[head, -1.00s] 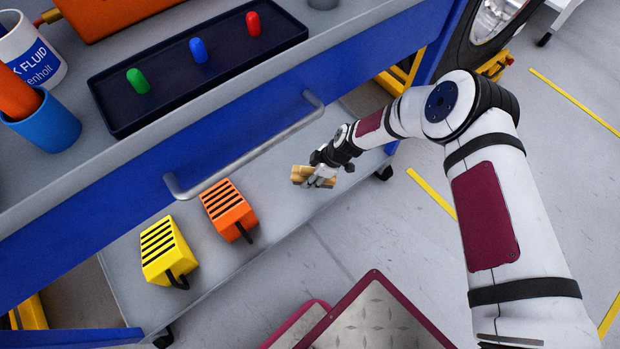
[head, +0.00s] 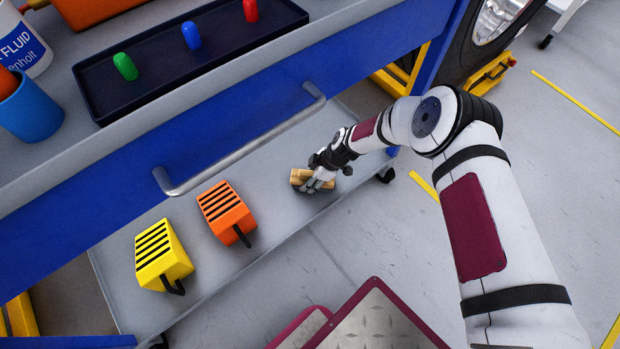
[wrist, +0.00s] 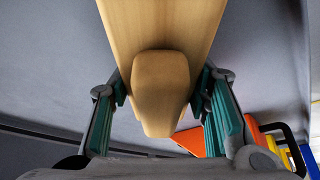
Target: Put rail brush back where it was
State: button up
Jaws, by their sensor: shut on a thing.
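The rail brush (head: 300,177) is a light wooden piece at the end of my arm, over the right part of the cart's lower grey shelf (head: 285,222). In the wrist view the brush (wrist: 162,30) shows as a long wooden block with a raised wooden grip between the fingers. My gripper (head: 318,182) is shut on that grip; its teal finger pads also press it from both sides in the wrist view (wrist: 161,95). The brush's underside is hidden, so I cannot tell whether it touches the shelf.
An orange slotted block (head: 227,211) and a yellow slotted block (head: 162,256) stand on the shelf to the left. The drawer handle (head: 240,140) juts out above the shelf. A dark tray (head: 150,75) with coloured pegs lies on the cart top. The shelf between gripper and orange block is clear.

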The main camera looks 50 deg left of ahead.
jog(key=shift+f, duration=0.25)
jog(key=o, duration=1.1)
jog(key=shift+f, duration=0.1)
jog(key=shift+r+p, duration=0.4)
jog(key=shift+r, duration=0.1)
jog(key=p+v, duration=0.4)
jog(key=v, duration=0.8)
jog(key=shift+a, duration=0.1)
